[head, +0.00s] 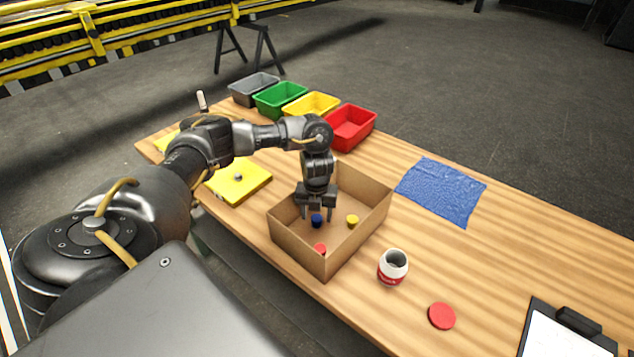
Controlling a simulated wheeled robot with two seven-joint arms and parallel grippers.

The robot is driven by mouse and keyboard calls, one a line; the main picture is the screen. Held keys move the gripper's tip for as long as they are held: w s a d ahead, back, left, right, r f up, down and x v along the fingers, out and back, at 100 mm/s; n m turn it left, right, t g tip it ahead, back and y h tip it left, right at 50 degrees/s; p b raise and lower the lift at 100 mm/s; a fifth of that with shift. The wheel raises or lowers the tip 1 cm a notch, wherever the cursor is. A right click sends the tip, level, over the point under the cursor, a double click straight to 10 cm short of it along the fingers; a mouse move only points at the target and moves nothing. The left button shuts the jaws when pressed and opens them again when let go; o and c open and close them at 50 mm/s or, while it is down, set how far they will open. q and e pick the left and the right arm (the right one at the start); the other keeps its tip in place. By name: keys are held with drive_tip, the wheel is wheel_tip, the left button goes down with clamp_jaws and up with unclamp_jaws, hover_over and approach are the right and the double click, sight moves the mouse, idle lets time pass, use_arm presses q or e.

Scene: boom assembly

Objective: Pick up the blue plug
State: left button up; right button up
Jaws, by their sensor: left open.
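A small blue plug (317,221) lies in the open cardboard box (355,234) on the wooden table. My left gripper (317,215) points down into the box from above. It is open, with its two fingers on either side of the blue plug as seen from the head. I cannot tell whether the fingers touch it. A yellow plug (352,221) lies to the right in the same box, and a red plug (320,248) lies near its front corner. My right gripper does not show.
The box walls surround my left gripper. Grey (254,89), green (281,99), yellow (312,106) and red (349,127) bins stand behind. A yellow block (242,182) is left.

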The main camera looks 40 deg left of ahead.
sight(316, 218)
use_arm(q)
drive_tip(key=shift+f+p, duration=0.35)
drive_tip(key=shift+f, duration=1.05)
drive_tip(key=shift+c, duration=0.4)
drive_tip(key=c, duration=0.9)
drive_tip(key=shift+c, duration=0.3)
drive_tip(key=shift+r, duration=0.1)
wheel_tip(316, 218, up, 10)
drive_tip(key=shift+f, duration=0.1)
